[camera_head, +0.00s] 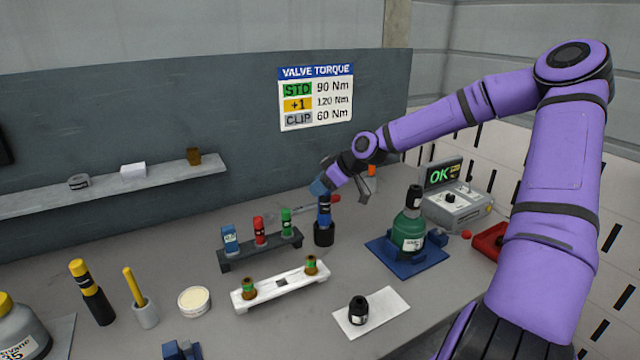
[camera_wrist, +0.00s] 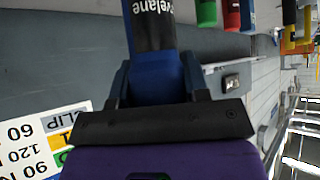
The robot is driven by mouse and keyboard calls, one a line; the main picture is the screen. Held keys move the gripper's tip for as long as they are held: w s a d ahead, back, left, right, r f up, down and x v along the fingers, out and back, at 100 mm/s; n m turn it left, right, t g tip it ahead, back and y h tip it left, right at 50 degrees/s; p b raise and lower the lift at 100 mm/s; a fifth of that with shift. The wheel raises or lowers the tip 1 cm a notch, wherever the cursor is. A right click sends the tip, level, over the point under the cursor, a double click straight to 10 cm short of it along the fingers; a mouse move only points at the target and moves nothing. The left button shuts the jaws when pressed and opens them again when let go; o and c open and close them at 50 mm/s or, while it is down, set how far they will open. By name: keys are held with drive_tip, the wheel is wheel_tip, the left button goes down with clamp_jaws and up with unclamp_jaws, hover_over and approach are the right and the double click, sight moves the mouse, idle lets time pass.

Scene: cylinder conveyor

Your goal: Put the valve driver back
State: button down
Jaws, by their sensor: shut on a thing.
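The valve driver (camera_head: 323,212), a blue and black upright tool with a white-marked dark band, is on the table right of the dark rack. My gripper (camera_head: 323,187) is shut on its blue upper part. In the wrist view the driver's blue body and black band with white lettering (camera_wrist: 153,25) lie between the jaws (camera_wrist: 158,85). Its lower end meets a wider black cylindrical piece (camera_head: 324,236); I cannot tell whether it is fully seated there. The green cylinder (camera_head: 408,228) with a black valve top stands in a blue base (camera_head: 380,247) to the right.
The dark rack (camera_head: 262,253) holds blue, red and green pieces. A white tray (camera_head: 300,287) bears two brown-green fittings. A black cap (camera_head: 357,311) sits on a white pad. A grey tester (camera_head: 458,208) with an OK display (camera_head: 443,176) stands behind the green cylinder.

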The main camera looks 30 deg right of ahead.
drive_tip(key=shift+f, duration=1.85)
drive_tip(key=c, duration=0.5)
unclamp_jaws()
drive_tip(key=shift+r, duration=0.1)
drive_tip(key=shift+r, duration=2.9)
